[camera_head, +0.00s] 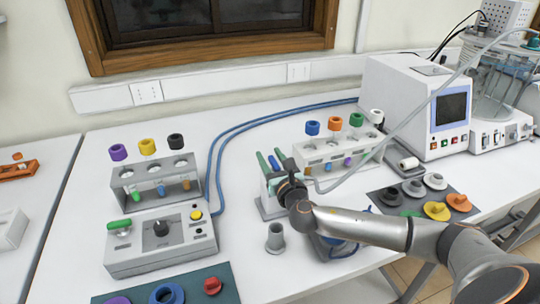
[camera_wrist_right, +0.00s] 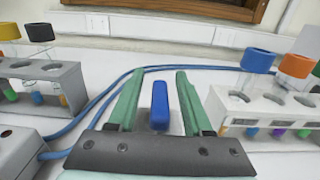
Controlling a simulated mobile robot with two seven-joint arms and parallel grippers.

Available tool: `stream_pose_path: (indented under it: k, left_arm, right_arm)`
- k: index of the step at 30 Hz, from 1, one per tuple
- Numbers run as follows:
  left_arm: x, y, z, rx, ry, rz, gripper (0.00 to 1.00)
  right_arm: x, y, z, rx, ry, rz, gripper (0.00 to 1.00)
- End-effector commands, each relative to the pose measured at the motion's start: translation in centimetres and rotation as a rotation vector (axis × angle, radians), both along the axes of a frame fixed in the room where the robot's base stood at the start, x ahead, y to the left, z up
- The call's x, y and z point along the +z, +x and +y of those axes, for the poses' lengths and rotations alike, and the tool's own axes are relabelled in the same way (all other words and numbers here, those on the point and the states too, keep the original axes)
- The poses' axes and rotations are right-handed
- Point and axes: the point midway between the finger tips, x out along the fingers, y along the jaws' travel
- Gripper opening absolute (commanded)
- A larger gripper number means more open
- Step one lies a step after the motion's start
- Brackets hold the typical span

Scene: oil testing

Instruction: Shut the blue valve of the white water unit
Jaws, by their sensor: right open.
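The white water unit (camera_head: 268,207) stands on the bench near the middle of the head view, partly hidden by my right gripper. Its blue valve (camera_head: 274,163) shows as a small upright lever. In the right wrist view the blue valve (camera_wrist_right: 159,106) stands between the two green fingers, with a gap on each side. My right gripper (camera_head: 270,154) is open around the valve, and the green fingertips also show in the wrist view (camera_wrist_right: 158,74). Whether either finger touches the unit is hidden. My left gripper is not in view.
A rack with coloured caps (camera_head: 155,180) and a grey control box (camera_head: 160,240) stand left. A second rack (camera_head: 335,150) stands close right of the gripper. A grey cup (camera_head: 275,238) is in front. A blue hose (camera_head: 232,130) runs behind.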

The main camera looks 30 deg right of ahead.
Motion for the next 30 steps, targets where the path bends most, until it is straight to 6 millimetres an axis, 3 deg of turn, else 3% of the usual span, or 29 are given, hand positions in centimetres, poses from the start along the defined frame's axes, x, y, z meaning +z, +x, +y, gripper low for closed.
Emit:
stream_pose_path:
  k: [10, 23, 30]
  left_arm:
    - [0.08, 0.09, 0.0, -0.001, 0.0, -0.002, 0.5]
    - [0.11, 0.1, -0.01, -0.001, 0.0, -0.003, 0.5]
    - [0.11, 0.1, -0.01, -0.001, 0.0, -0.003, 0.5]
  right_arm:
    - [0.0, 0.31, -0.05, 0.001, 0.001, 0.0, 0.5]
    - [0.0, 0.27, -0.07, 0.0, 0.001, 0.0, 0.02]
    - [0.0, 0.27, -0.08, 0.0, 0.0, 0.0, 0.0]
